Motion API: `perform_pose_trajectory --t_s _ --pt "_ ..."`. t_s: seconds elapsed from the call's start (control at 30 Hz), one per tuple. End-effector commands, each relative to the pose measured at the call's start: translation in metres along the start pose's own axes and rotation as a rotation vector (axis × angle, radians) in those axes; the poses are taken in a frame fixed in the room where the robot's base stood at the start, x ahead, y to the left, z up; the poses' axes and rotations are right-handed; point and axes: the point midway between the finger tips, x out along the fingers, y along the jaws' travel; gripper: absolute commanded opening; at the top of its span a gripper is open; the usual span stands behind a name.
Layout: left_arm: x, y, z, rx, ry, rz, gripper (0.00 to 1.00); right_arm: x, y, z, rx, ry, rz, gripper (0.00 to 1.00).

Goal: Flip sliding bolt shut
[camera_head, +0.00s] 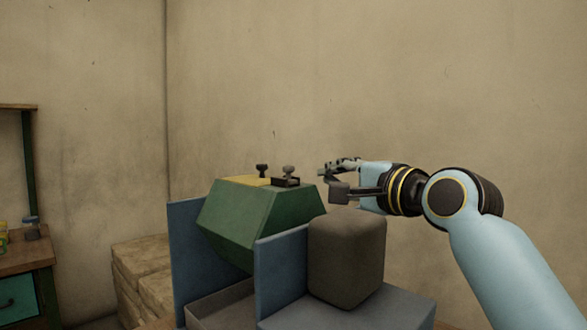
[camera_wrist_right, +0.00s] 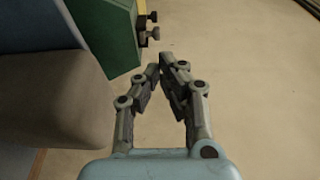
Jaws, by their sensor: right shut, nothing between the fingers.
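A green angular box (camera_head: 255,222) with a yellow patch (camera_head: 243,181) on top rests between blue upright panels. Two dark knobs stand on its top; the nearer knob (camera_head: 288,171) rises from a small dark mount (camera_head: 287,182), and the other knob (camera_head: 262,169) is behind it to the left. I cannot tell whether the bolt is open or shut. My right gripper (camera_head: 332,182) is to the right of the knobs, apart from them, shut and empty. In the right wrist view its fingertips (camera_wrist_right: 161,66) are below the knobs (camera_wrist_right: 152,27) at the green box's edge (camera_wrist_right: 106,35). My left gripper is not in view.
A grey-brown rounded block (camera_head: 346,258) stands right of the green box, below my right gripper. A blue panel (camera_head: 282,272) stands between them. A shelf unit (camera_head: 22,255) is at the far left. The space above the box is clear.

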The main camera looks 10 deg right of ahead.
Motion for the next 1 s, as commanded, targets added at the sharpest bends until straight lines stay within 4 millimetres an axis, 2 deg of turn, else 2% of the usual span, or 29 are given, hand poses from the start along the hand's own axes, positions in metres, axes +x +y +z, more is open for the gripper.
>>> perform_pose_trajectory --t_s 0.1,0.17,0.33,0.47,0.7,0.83,1.0 --pt "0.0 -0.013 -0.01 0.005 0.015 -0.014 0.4 0.003 0.0 -0.001 0.0 0.001 0.0 0.0" --pt "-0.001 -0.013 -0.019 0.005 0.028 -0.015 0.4 0.007 0.0 -0.001 0.001 0.001 0.001 0.0" --pt "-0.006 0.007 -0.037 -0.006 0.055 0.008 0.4 0.034 -0.002 0.0 0.002 0.0 0.0 0.0" --pt "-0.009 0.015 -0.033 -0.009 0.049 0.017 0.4 0.063 -0.002 0.0 0.002 0.0 0.0 0.0" --pt "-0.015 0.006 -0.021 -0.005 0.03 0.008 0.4 0.111 -0.002 0.0 0.0 -0.001 0.001 0.0" --pt "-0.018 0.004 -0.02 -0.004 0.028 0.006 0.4 0.128 -0.001 0.0 -0.001 0.0 0.001 0.0" --pt "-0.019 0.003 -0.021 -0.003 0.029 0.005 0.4 0.139 0.0 0.0 -0.001 0.0 0.001 0.0"
